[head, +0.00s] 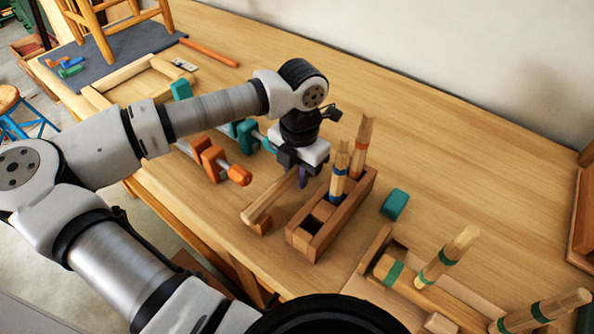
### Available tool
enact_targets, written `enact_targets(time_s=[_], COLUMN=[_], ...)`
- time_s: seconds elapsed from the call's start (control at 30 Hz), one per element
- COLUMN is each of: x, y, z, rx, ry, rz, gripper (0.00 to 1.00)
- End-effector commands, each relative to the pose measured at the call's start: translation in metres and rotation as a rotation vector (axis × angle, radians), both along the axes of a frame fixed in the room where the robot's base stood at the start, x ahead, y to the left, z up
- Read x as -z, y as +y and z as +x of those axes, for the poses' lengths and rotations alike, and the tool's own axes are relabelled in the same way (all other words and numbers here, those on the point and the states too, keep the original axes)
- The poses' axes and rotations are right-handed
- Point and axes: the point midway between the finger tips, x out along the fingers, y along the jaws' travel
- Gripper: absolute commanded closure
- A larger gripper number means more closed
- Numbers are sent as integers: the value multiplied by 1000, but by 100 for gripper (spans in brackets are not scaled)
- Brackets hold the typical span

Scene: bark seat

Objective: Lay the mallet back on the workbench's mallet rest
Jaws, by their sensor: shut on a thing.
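My gripper (301,168) points down over the middle of the workbench (460,160), just left of a brown slotted wooden holder (330,232). It is shut on what seems to be the mallet; a pale wooden handle (268,200) runs from under the jaws toward the lower left. The mallet's head is not clearly visible. A small brown block (261,226) sits under the handle's near end and may be part of the mallet rest; I cannot tell whether they touch.
Two banded wooden pieces (339,175) stand in the slotted holder, close right of my gripper. A teal block (395,203) lies to its right. Orange and teal clamps (211,160) lie left. The back right bench is clear.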

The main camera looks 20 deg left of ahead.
Motion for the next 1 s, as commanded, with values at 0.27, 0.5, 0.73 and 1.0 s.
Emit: enact_targets(time_s=[0.27, 0.5, 0.73, 1.0], x=[1, 4, 4, 5], y=[0, 0, 0, 0], z=[0, 0, 0, 0], rx=[0, 0, 0, 0], ry=[-1, -1, -1, 0], rz=[1, 1, 1, 0], gripper=[100, 100, 66, 54])
